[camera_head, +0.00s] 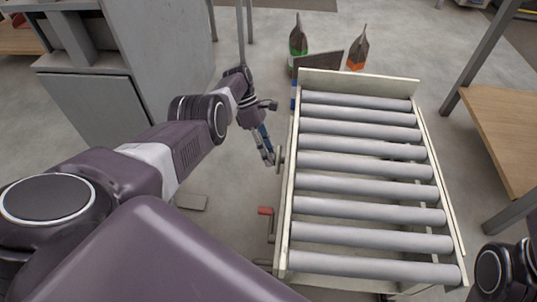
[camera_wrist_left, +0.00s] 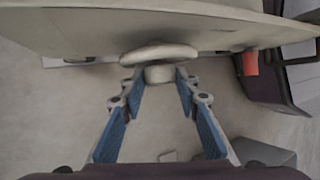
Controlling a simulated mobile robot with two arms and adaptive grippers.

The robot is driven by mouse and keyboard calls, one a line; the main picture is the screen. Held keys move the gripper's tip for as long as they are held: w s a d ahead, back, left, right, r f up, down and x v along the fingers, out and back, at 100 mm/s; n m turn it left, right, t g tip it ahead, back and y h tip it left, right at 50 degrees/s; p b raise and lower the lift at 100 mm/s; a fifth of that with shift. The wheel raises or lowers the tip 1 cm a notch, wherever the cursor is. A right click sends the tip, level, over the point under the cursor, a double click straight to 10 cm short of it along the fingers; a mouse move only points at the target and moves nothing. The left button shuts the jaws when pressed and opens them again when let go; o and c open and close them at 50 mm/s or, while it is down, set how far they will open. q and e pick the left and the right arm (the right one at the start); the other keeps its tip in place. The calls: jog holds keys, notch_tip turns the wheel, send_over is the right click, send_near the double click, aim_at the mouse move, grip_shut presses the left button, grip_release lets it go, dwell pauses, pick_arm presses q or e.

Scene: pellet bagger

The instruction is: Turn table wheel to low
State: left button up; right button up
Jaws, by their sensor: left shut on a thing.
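The roller table (camera_head: 365,175) stands right of centre in the head view. Its table wheel (camera_head: 281,158) is a small pale wheel on the left side rail; in the left wrist view the wheel (camera_wrist_left: 158,54) shows as a rounded disc with a short hub below it. My left gripper (camera_head: 268,157) is at that side of the table. In the left wrist view its two blue-padded fingers (camera_wrist_left: 160,76) reach both sides of the hub and are shut on the wheel. No setting mark can be read. My right gripper is out of view.
A red-tipped handle (camera_head: 265,211) sticks out low on the same side, nearer me. A grey cabinet (camera_head: 120,80) stands at the left. Bags with green (camera_head: 298,42) and orange (camera_head: 357,50) marks stand behind the table. A wooden bench (camera_head: 505,135) is at the right.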

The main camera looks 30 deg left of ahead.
pick_arm(q)
jog(key=o, duration=0.9)
jog(key=shift+r, duration=0.15)
jog(key=shift+r, duration=4.8)
